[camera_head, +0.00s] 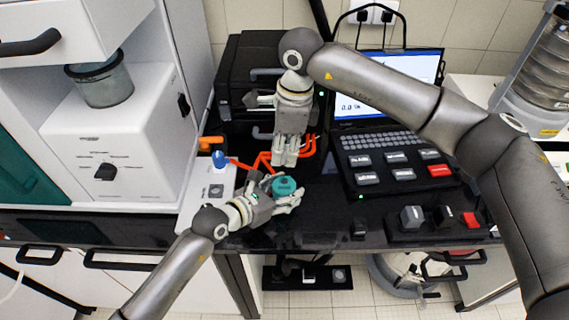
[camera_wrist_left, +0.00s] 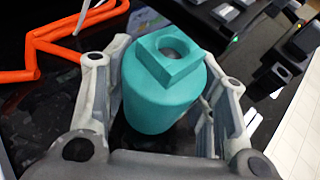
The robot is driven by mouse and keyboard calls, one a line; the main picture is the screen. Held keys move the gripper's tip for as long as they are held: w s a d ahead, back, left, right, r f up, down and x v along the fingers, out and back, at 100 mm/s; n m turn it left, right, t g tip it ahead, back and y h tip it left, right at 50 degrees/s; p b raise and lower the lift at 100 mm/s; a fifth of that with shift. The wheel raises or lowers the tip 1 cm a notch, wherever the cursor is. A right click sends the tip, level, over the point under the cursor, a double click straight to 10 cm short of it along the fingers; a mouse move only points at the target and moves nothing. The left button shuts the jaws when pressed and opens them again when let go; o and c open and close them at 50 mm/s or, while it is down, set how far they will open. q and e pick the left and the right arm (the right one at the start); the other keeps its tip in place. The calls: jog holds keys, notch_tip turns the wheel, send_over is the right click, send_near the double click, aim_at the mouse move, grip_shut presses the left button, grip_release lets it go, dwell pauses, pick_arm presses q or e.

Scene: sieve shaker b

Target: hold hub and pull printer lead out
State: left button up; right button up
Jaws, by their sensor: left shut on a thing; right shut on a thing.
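A teal cylinder (camera_head: 285,186) with a square, holed top stands at the front of the black bench; I take it for the hub. My left gripper (camera_head: 287,201) is shut around it; the left wrist view shows the cylinder (camera_wrist_left: 160,95) between the fingers. Orange leads (camera_head: 262,163) run over the bench behind it, and also show in the left wrist view (camera_wrist_left: 50,50). My right gripper (camera_head: 285,158) points down among these leads, just behind the cylinder. It is shut on what looks like an orange lead; its fingers hide the held part.
A black printer-like machine (camera_head: 262,85) stands behind the right gripper. A laptop-like console (camera_head: 390,150) is to the right, with small blocks (camera_head: 412,217) in front. A white unit (camera_head: 120,150) and a pale box with a blue knob (camera_head: 220,160) are on the left.

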jog(key=shift+r, duration=1.45)
pick_arm(q)
jog(key=o, duration=1.3)
jog(key=shift+o, duration=0.2)
